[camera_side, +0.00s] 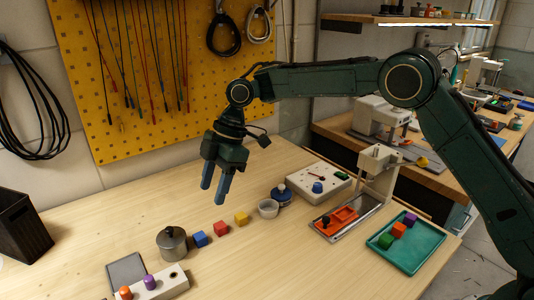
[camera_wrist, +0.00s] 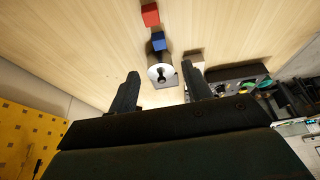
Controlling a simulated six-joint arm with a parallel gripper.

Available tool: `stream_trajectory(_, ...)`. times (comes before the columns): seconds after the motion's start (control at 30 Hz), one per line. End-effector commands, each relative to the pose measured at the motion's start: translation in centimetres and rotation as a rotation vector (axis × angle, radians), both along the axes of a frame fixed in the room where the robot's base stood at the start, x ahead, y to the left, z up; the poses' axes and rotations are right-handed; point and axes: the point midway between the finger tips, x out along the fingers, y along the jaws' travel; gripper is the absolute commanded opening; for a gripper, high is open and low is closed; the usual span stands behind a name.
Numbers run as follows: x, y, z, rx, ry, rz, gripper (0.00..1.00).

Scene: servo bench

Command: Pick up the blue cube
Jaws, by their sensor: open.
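The blue cube (camera_side: 200,239) sits on the wooden bench, between a grey lidded pot (camera_side: 172,243) on its left and a red cube (camera_side: 220,229) on its right. In the wrist view the blue cube (camera_wrist: 158,41) shows ahead of the fingers, between the red cube (camera_wrist: 150,14) and the pot (camera_wrist: 161,73). My gripper (camera_side: 214,188) hangs above the bench with its fingers pointing down, apart from the cube and empty. In the wrist view my gripper (camera_wrist: 163,82) has its two fingers spread wide.
A green tray (camera_side: 412,262) with several cubes stands far right. A white block with pegs (camera_side: 165,285) is at the front left.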

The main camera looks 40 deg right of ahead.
Motion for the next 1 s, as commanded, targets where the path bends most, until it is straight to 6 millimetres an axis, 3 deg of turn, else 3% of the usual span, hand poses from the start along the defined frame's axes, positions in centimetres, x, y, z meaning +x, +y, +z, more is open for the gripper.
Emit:
stream_trajectory(0.4, -0.1, 2.3, -5.6, -0.002, 0.004, 0.002, 0.49)
stream_trajectory(1.0, -0.1, 3.2, -7.9, -0.002, 0.003, 0.0, 0.49)
